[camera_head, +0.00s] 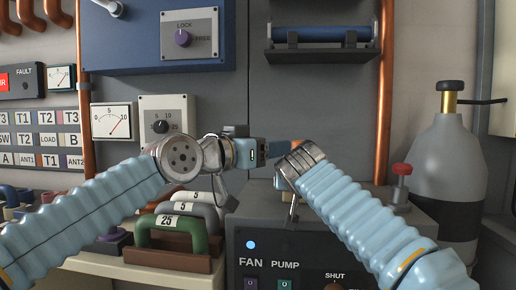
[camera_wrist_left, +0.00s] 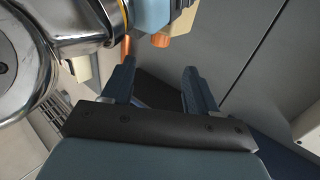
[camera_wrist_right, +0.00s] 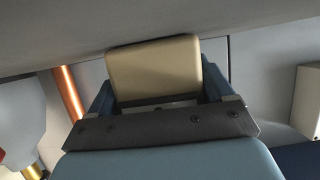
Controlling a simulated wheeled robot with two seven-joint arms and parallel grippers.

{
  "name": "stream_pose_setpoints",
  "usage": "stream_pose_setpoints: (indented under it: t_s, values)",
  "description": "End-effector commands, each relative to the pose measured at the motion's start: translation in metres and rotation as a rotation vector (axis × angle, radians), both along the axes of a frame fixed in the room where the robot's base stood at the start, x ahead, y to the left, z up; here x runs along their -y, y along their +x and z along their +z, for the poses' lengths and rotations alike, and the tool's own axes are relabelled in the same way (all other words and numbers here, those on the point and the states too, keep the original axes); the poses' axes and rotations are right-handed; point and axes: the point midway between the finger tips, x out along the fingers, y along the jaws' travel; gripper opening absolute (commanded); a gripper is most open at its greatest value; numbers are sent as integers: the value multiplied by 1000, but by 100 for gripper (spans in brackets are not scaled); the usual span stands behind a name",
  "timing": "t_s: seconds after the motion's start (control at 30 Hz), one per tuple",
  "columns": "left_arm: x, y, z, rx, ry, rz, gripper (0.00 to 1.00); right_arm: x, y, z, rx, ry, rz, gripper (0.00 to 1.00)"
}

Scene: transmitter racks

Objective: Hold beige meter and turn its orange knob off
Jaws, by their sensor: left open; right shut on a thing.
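The beige meter (camera_wrist_right: 153,68) sits between the two fingers of my right gripper (camera_wrist_right: 158,90), which is shut on it. In the left wrist view part of the beige meter (camera_wrist_left: 186,22) shows at the top, with the orange knob (camera_wrist_left: 160,40) just below it. My left gripper (camera_wrist_left: 158,82) is open and empty, its fingers pointing toward the knob but apart from it. In the head view my left gripper (camera_head: 260,151) is close to the right wrist at the middle.
A grey box with fan and pump switches (camera_head: 300,250) stands below. A gas cylinder (camera_head: 445,165) and red-topped valve (camera_head: 401,170) are at right. A copper pipe (camera_head: 385,100) runs up the wall.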

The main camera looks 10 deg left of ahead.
Motion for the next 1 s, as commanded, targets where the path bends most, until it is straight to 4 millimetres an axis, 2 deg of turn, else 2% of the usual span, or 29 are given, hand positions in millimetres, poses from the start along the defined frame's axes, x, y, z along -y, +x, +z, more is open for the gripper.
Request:
stream_pose_setpoints:
  t_s: [0.03,0.2,0.53,0.83,1.0]
  values:
    - [-7,-4,0,-2,1,7,59,0,0,1,2,1,1,35]
    - [-15,-16,0,-2,1,4,59,0,0,1,2,1,1,35]
    - [-17,-24,0,0,0,0,59,0,0,1,2,1,1,35]
    - [-18,-21,3,-3,-3,-24,59,0,0,1,2,1,1,35]
    - [-29,-4,11,-19,-12,-174,59,0,0,1,2,1,1,35]
